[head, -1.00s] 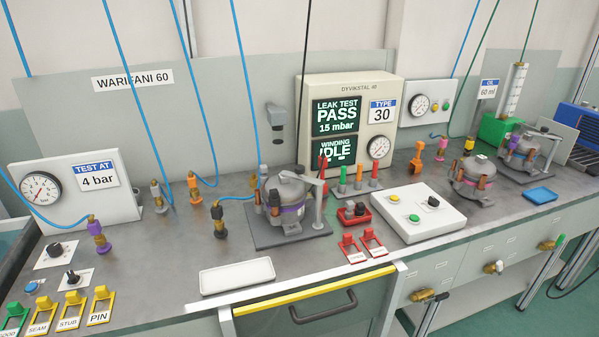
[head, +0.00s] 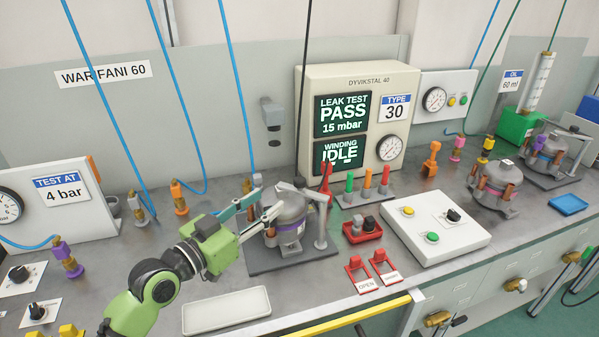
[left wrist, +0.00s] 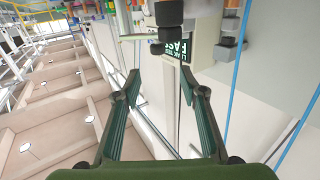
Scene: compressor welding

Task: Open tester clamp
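The tester clamp (head: 306,192) is a grey lever arm lying across the top of a dark grey compressor (head: 291,218) with a purple band. The lever joins an upright grey post (head: 320,228) on the compressor's right. My left gripper (head: 272,199) reaches in from the lower left, with its fingers apart beside the compressor's upper left, close to the lever's left end. I cannot tell whether it touches the lever. In the left wrist view its fingers (left wrist: 160,80) are spread with no object clearly held. My right gripper is not in view.
A screen box (head: 357,128) reads leak test PASS and winding IDLE. Coloured probes (head: 366,185), a red holder (head: 362,232) and a white button panel (head: 434,226) stand right of the compressor. A white tray (head: 226,311) lies in front. Blue hoses hang behind my left arm.

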